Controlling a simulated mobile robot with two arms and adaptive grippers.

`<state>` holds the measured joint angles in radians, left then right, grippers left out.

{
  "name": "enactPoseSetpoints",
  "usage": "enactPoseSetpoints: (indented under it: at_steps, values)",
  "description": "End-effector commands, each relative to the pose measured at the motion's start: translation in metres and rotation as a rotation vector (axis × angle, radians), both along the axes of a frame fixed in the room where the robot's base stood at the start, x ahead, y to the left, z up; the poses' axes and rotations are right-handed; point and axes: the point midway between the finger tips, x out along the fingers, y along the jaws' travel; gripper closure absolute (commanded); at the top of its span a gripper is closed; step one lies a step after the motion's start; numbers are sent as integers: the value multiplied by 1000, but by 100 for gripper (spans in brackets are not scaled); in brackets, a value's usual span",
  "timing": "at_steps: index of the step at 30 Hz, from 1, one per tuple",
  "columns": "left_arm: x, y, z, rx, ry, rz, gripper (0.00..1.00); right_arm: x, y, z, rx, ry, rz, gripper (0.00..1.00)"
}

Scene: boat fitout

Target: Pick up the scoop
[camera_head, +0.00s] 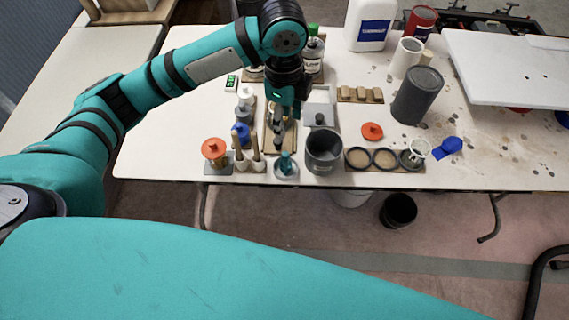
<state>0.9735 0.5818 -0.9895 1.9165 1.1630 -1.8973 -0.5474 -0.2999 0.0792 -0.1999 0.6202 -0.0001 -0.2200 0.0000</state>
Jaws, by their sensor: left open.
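A small blue piece (447,147) lies on the table near the front right and looks like a scoop, though it is too small to be sure. My left gripper (285,113) points down over the left-middle part of the table, above a narrow wooden tray (280,147). It is open, and the fingers are dark and hard to make out. I see nothing held in it. It is well to the left of the blue piece. My right gripper is not in view.
A grey open pot (323,151), orange-topped pieces and a wooden holder with round cups (375,168) stand along the front edge. A dark grey cylinder (418,96), bottles and a white jug (370,24) stand farther back. A white panel (508,67) covers the back right.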

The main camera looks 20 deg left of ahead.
Motion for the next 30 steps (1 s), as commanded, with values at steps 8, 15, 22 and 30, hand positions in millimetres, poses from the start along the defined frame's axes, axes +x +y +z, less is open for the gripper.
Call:
enactPoseSetpoints:
  at_steps: [8,15,22,30]
  values:
    - [-1,7,-17,27,14,-21,55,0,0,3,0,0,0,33]
    - [-1,7,-70,26,13,-20,55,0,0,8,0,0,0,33]
    - [0,6,-107,23,10,-20,55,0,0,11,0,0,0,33]
    - [0,5,-128,24,11,-21,55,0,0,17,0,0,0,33]
